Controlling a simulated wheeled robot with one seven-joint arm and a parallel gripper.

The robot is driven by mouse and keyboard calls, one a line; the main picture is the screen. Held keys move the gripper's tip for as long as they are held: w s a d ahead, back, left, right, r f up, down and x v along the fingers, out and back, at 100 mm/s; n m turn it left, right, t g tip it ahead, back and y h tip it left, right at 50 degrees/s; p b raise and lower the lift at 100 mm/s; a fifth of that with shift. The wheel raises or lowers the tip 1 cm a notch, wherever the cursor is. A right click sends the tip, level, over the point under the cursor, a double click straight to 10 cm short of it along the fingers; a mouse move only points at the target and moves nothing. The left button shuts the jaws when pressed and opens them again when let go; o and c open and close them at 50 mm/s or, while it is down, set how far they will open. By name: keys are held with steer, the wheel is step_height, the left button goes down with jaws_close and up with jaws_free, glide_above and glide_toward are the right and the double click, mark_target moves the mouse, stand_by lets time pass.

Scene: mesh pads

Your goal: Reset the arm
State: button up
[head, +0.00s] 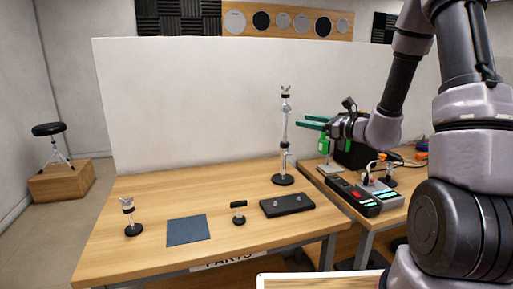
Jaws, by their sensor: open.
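My gripper (314,122) is in the upper right part of the head view. Its two green fingers point left and stand apart, with nothing between them. It hangs in the air above the tables, beside the upper part of a tall silver stand (285,135) with a round black base. I cannot tell from this view whether the fingers are in front of or behind the stand's line. My arm comes in from the right and bends down to the gripper.
The wooden table (140,205) bears a small stand (130,217), a dark blue mat (188,230), a short black-topped post (239,212) and a black block (287,205). A second table at right holds boxes with buttons (353,195) and a dark case. A white partition (190,110) stands behind.

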steer(key=s+a+r+n+g+h, duration=0.1)
steer(key=s+a+r+n+g, duration=0.1)
steer(key=s+n+g, duration=0.3)
steer(key=s+a+r+n+g, duration=0.1)
steer(key=s+a+r+n, duration=0.15)
steer(key=s, duration=0.45)
steer(key=s+a+r+n+g+h, duration=0.1)
steer(key=s+r+n+g, duration=0.2)
steer(key=s+n, duration=0.25)
steer(key=s+d+r+n+t+h, duration=0.4)
steer(key=s+d+n+h, duration=0.3)
steer(key=d, duration=0.6)
steer(key=shift+s+d+r+h, duration=0.15)
steer(key=shift+s+r+h, duration=0.35)
steer(key=shift+s+h, duration=0.65)
steer(key=shift+c, duration=0.3)
